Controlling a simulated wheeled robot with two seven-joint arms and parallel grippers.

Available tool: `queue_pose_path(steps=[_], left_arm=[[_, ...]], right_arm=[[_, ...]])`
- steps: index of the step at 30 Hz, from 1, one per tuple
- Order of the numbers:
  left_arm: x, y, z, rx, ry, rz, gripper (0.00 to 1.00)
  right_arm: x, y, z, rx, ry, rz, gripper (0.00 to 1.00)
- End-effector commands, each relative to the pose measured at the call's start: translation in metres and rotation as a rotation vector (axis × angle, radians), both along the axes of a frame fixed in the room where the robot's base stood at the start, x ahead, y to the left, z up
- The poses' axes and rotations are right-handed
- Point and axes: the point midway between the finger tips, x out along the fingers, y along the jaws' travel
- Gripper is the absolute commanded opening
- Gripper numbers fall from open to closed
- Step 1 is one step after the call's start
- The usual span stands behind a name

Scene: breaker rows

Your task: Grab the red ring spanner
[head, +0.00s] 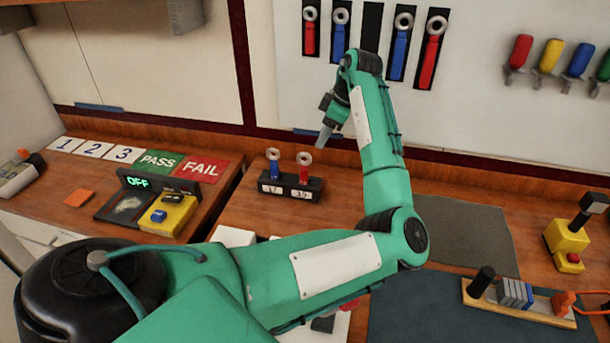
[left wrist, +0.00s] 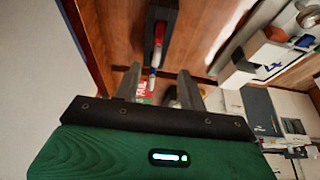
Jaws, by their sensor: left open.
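A red ring spanner (head: 304,168) stands upright in a black two-slot holder (head: 290,188) on the bench, with a blue ring spanner (head: 273,164) to its left. Two more red ring spanners hang on the wall rack, one at the left end (head: 310,32) and one at the right end (head: 432,54). My left gripper (head: 325,130) is above and to the right of the holder, apart from it, pointing down. In the left wrist view its open fingers (left wrist: 160,88) have a narrow red, white and blue shape beyond them; I cannot tell what that is. My right gripper is not seen.
Blue ring spanners (head: 340,30) (head: 400,46) and an empty slot (head: 372,27) share the wall rack. Coloured screwdrivers hang at right. PASS and FAIL cards (head: 160,162) (head: 200,168) and a scale lie at left. A grey mat (head: 465,235) lies right of my arm.

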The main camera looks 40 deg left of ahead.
Motion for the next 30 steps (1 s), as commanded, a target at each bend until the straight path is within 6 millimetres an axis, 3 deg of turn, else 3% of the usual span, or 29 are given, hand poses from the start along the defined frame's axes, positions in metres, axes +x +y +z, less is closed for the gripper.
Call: queue_pose_path(steps=[9,30], left_arm=[[-0.012,0.02,-0.054,-0.002,0.004,0.001,0.42],[-0.019,0.046,-0.12,-0.002,0.001,0.001,0.42]], right_arm=[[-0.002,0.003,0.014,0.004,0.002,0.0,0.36],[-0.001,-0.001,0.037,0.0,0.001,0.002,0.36]])
